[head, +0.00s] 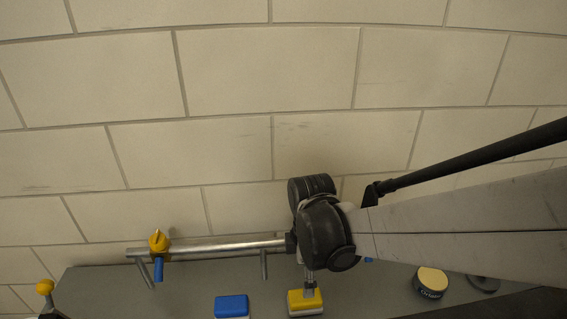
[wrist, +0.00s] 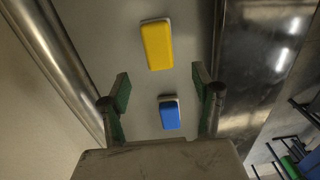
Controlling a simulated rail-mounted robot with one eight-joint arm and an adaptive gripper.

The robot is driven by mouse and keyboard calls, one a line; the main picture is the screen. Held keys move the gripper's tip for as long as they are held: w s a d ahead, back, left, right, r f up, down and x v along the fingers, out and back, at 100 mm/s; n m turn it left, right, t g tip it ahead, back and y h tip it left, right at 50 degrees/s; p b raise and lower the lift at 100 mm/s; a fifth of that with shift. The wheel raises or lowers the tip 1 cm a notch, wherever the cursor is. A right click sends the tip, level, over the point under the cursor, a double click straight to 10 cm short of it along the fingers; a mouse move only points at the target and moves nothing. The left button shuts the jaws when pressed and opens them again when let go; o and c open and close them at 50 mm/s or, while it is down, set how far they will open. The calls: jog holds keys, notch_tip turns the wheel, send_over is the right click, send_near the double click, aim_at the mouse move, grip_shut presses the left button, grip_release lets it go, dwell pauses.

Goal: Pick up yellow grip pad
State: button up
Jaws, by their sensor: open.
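The yellow grip pad (head: 305,301) lies on a grey counter, right of a blue pad (head: 232,306). It has a yellow top on a pale base. In the wrist view the yellow pad (wrist: 157,46) lies just beyond my fingertips, and the blue pad (wrist: 170,115) shows between my fingers. My gripper (wrist: 159,76) is open with nothing between its green-lined fingers except the view of the counter below. In the head view my wrist hangs over the counter near the yellow pad; the fingers are mostly hidden, and I cannot tell the height gap.
The counter (head: 185,290) is bare left of the blue pad.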

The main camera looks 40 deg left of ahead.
notch_tip(320, 180, down, 6)
jog(key=shift+w+a+r+b, duration=0.1)
jog(key=shift+a+r+b, duration=0.05)
jog(key=shift+b, duration=0.95)
jog(key=shift+w+d+f+b, duration=0.15)
jog(key=shift+f+b, duration=0.35)
jog(key=shift+f, duration=0.8)
jog(key=shift+w+d+f+b, duration=0.1)
jog(key=shift+f+b, duration=0.35)
jog(key=shift+f, duration=0.85)
jog(key=shift+r, duration=0.1)
jog(key=c, duration=1.2)
jog(key=shift+c, duration=0.2)
notch_tip(320, 180, up, 10)
jog(key=p, duration=0.5)
jog(key=shift+s, duration=0.1)
